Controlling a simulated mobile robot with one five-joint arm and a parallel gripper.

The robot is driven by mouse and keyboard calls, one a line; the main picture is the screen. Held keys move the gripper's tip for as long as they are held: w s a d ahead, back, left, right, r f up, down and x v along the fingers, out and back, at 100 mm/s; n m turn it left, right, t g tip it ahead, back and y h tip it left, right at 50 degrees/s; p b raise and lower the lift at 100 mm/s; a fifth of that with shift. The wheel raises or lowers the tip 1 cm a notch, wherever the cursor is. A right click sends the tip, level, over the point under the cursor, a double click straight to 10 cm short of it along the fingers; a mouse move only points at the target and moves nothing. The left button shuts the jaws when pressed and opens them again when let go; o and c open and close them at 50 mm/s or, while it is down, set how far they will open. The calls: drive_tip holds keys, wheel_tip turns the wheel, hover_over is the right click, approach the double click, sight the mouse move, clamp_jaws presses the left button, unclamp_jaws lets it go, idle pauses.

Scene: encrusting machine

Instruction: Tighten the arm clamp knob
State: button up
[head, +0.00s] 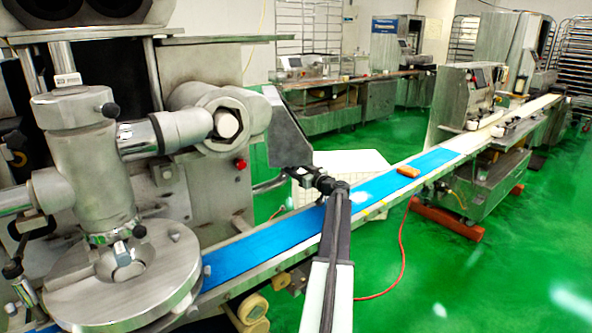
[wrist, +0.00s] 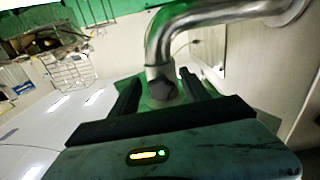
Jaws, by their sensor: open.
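A dark faceted knob (wrist: 163,88) sits at the near end of a bent shiny metal arm (wrist: 160,48) in the wrist view. My gripper (wrist: 159,76) is open, with one black finger on each side of the knob. The knob appears between the fingers; I cannot tell whether either finger touches it. In the head view my gripper (head: 301,172) is beside the bent metal arm (head: 268,185), below a grey metal plate (head: 286,126). The knob itself cannot be made out there.
The large machine (head: 200,70) fills the left, with other black knobs (head: 110,110) and a round metal disc (head: 125,290). A blue conveyor belt (head: 270,245) runs below my gripper. An orange block (head: 409,171) lies on it. Green floor (head: 480,280) is open at right.

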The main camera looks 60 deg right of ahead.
drive_tip(key=shift+w, duration=0.1)
clamp_jaws()
drive_tip(key=shift+d, duration=0.15)
drive_tip(key=shift+m, duration=0.3)
drive_tip(key=m, duration=0.2)
drive_tip(key=shift+m, duration=0.3)
drive_tip(key=shift+a+m, duration=0.15)
drive_tip(key=shift+m, duration=0.95)
drive_tip(key=shift+a+m, duration=0.1)
drive_tip(key=shift+m, duration=1)
